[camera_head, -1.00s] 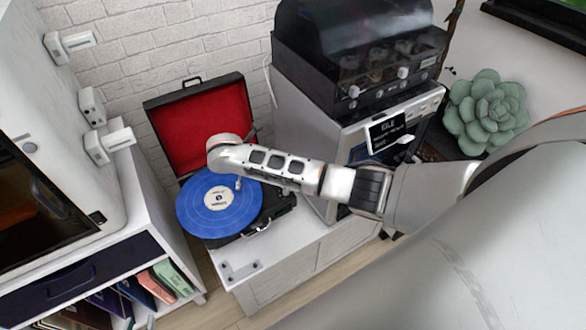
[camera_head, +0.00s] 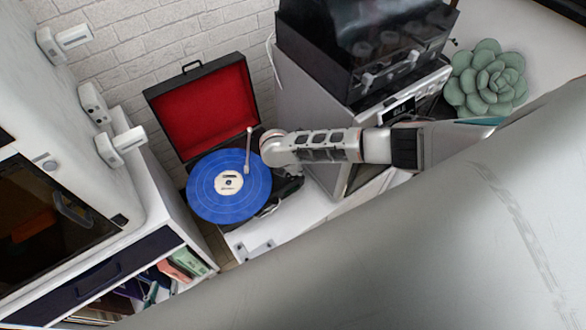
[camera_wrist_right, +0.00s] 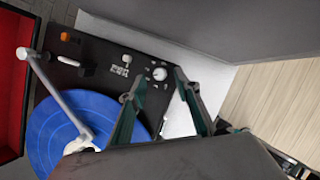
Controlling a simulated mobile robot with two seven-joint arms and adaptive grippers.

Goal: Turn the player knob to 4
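The record player (camera_head: 284,192) has its red-lined lid open and a blue record (camera_head: 228,190) on it. In the right wrist view, its black deck carries a round white knob (camera_wrist_right: 160,73) with a small pointer mark; nearby dial markings are too small to read. My right gripper (camera_wrist_right: 158,86) is open and empty, its green-sided fingertips just short of the knob, one on each side.
The tonearm (camera_wrist_right: 57,95) reaches over the record, near my right gripper. A white machine (camera_head: 60,130) and bookshelf (camera_head: 165,222) stand at the left. A green succulent (camera_head: 487,80) is behind.

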